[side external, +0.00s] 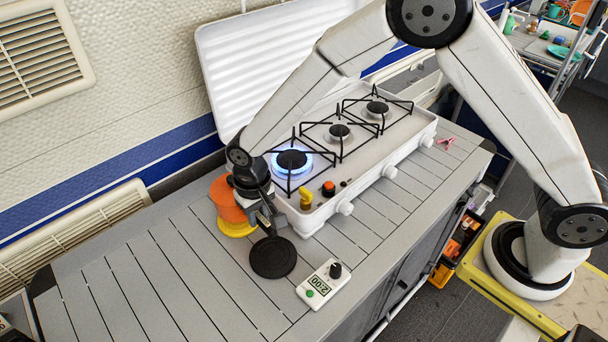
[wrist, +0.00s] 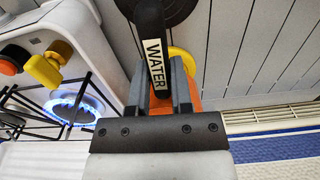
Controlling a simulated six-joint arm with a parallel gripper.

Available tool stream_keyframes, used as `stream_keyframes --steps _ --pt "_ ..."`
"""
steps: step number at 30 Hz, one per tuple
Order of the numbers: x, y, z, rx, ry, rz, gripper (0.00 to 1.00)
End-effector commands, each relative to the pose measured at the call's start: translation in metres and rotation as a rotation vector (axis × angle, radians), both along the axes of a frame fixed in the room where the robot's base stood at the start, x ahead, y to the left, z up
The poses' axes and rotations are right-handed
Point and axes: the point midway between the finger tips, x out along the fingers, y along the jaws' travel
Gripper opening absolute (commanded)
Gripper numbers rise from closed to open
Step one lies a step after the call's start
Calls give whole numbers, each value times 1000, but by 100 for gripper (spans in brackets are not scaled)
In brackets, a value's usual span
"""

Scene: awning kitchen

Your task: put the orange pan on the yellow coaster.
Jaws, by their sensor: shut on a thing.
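The orange pan (side external: 226,200) is at the left of the stove in the side view, over the yellow coaster (side external: 238,230). The coaster's near edge shows below it; I cannot tell whether they touch. My gripper (side external: 265,216) is beside the pan, shut on its black handle. In the wrist view, the handle, labelled WATER (wrist: 155,62), sits between the jaws of my gripper (wrist: 160,92). Part of the orange pan (wrist: 194,94) and the yellow coaster (wrist: 184,57) show behind the jaws, which hide most of the pan.
A black round coaster (side external: 272,257) lies just in front of my gripper. A white timer (side external: 323,284) is to its right. The white stove (side external: 345,170) has a lit left burner (side external: 292,161) near my wrist. The slatted counter (side external: 150,285) is clear at the front left.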

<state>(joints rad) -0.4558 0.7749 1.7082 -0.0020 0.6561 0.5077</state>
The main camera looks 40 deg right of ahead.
Motion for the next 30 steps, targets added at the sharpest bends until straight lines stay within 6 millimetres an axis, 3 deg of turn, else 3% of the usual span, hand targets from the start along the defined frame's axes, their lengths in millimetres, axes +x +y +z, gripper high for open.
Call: stream_keyframes --steps 8,16,30 --pt "6 2 -7 1 -1 0 0" --pt "5 2 -34 0 -1 0 0" --pt "5 2 -39 1 -2 0 0"
